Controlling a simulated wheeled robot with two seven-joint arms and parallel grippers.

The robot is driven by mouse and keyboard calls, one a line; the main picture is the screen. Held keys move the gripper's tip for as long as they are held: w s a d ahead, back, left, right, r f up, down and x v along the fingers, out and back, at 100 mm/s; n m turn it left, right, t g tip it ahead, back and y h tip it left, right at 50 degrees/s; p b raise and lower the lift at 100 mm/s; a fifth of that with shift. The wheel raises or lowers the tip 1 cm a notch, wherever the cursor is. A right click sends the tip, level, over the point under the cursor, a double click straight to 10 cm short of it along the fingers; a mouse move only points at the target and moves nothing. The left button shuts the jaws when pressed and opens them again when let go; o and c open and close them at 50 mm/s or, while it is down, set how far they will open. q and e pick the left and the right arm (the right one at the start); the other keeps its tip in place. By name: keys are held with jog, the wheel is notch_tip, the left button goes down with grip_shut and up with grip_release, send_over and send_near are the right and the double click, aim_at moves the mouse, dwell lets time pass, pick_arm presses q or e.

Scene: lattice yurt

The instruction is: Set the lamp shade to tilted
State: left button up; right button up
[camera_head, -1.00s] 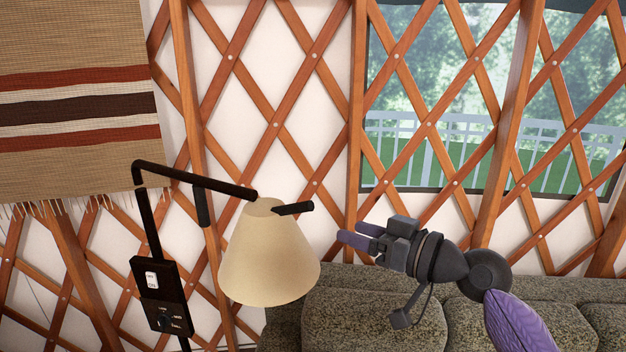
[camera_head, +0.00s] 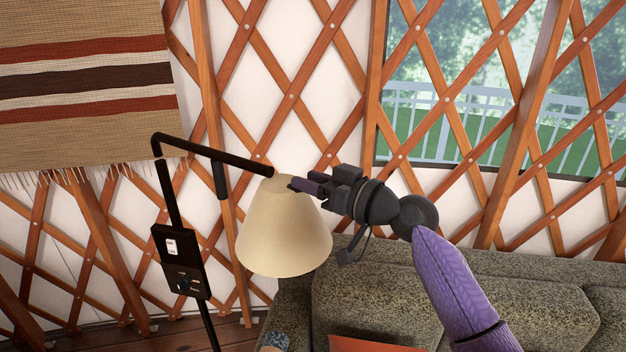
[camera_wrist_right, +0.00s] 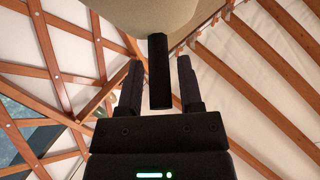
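The cream cone lamp shade (camera_head: 284,238) hangs wide end down from a black lamp arm (camera_head: 215,153); I cannot tell its exact tilt. In the right wrist view the shade (camera_wrist_right: 150,14) is at the top, with a black stub handle (camera_wrist_right: 159,80) sticking out from it. My right gripper (camera_head: 294,184) is at the upper right of the shade and hides the handle in the head view. In the right wrist view its fingers (camera_wrist_right: 160,62) are open, one on each side of the handle, with gaps visible. My left gripper is not in view.
A black control box (camera_head: 181,262) with a white switch and a knob sits on the lamp pole (camera_head: 168,190). A grey-green sofa (camera_head: 400,290) with an orange cushion (camera_head: 370,343) is below my right arm. A wooden lattice wall and striped hanging (camera_head: 85,80) are behind.

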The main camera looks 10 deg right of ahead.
grip_shut()
dwell(1.2)
